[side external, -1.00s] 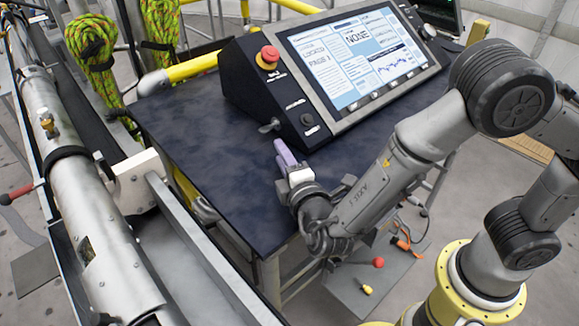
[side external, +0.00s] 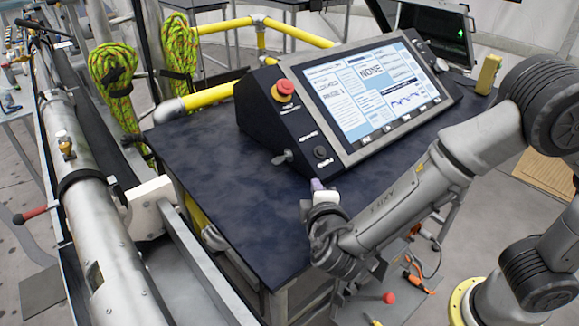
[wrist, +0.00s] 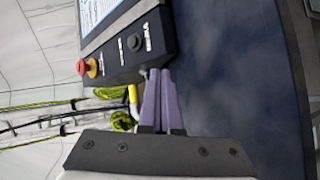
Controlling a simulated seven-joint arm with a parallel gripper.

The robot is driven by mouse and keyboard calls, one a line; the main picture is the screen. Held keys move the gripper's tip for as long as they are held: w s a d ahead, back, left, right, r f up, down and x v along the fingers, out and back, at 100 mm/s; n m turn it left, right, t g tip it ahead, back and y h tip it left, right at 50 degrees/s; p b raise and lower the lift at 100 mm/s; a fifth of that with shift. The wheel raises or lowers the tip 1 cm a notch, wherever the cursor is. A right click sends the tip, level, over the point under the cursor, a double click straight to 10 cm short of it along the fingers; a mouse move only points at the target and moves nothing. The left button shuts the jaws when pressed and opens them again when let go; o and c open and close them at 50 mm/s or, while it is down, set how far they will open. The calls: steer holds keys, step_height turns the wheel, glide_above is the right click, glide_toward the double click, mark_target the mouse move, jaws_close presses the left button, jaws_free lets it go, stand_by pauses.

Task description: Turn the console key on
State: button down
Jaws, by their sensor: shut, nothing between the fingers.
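The console (side external: 290,120) stands on the dark table, its front panel facing my gripper. The grey key (side external: 282,158) sticks out low on that panel, left of a round black knob (side external: 320,152). My gripper (side external: 316,183) is in front of the panel, right of the key and below the knob in the side view, apart from the key there. In the wrist view, the two purple fingers (wrist: 154,73) are together and empty, with tips close to the panel's lower edge. A small pale bit by the tips may be the key, mostly hidden by the fingers.
A red emergency button (side external: 286,88) sits above the key on the panel, and a lit screen (side external: 368,92) is to the right. The dark table top (side external: 215,170) is clear left of my gripper. Yellow rails (side external: 210,90) run behind the table.

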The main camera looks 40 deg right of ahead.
steer(key=d+m+g, duration=0.2)
steer(key=g, duration=0.1)
steer(key=d+r+m+g+y, duration=0.1)
steer(key=m, duration=0.1)
steer(key=shift+w, duration=0.3)
steer(key=shift+w+a+r+m+g+y, duration=0.1)
steer(key=shift+w+r+m+g+y, duration=0.2)
steer(key=shift+r+m+g+y, duration=0.5)
steer(key=w+a+r+m+t+y, duration=0.15)
steer(key=w+r+m+y, duration=0.4)
steer(key=r, duration=0.55)
glide_above(277, 159)
steer(key=s, duration=0.2)
step_height(277, 159, down, 8)
step_height(277, 159, down, 2)
steer(key=shift+s+f+n+y, duration=0.15)
steer(key=shift+n+y, duration=0.1)
steer(key=shift+n, duration=0.2)
steer(key=shift+s+f, duration=0.1)
steer(key=shift+f, duration=0.7)
steer(key=shift+f, duration=0.1)
